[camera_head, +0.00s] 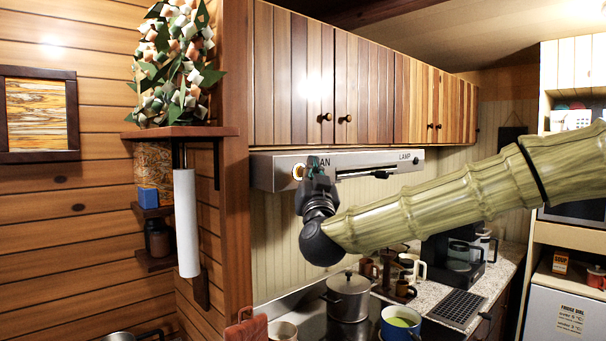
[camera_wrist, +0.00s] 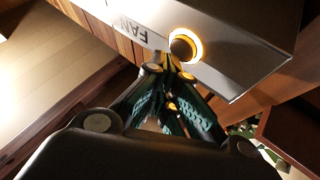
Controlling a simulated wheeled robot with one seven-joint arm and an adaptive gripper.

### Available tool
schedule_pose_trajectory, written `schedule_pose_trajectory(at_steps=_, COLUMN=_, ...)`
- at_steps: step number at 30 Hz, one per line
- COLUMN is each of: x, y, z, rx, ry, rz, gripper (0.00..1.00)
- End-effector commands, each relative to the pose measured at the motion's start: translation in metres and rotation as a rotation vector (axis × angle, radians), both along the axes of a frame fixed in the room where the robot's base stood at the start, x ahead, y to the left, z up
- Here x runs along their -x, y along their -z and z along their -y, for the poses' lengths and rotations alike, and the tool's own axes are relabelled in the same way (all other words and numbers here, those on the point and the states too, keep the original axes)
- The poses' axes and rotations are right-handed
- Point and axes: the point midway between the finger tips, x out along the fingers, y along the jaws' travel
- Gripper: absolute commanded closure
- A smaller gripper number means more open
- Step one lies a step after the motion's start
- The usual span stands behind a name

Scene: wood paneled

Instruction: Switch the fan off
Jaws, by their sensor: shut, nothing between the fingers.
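The range hood (camera_head: 380,164) is a grey metal box under the wall cabinets, with the words FAN and LAMP on its front. The fan button (camera_head: 298,171) is at its left end, a round dark knob with a glowing yellow-orange ring. In the wrist view the fan button (camera_wrist: 182,47) is lit, beside the upside-down FAN label. My gripper (camera_head: 314,163) is at the hood's left end, just right of the button in the head view. In the wrist view my gripper's tips (camera_wrist: 172,66) are together and empty, right by the button's edge; I cannot tell if they touch it.
A pot (camera_head: 348,294) stands below my gripper, and a blue pot (camera_head: 401,322) is to its right. A paper towel roll (camera_head: 187,222) hangs to the left by the wooden post. Wooden cabinets (camera_head: 365,85) are above the hood. A coffee maker (camera_head: 455,258) stands on the counter.

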Motion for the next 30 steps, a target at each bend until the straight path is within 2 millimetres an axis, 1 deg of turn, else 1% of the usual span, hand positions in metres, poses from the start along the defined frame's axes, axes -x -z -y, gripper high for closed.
schedule_pose_trajectory(at_steps=30, x=-0.0058, y=0.0003, z=-0.0058, rx=0.0, ry=0.0, rz=0.0, gripper=1.0)
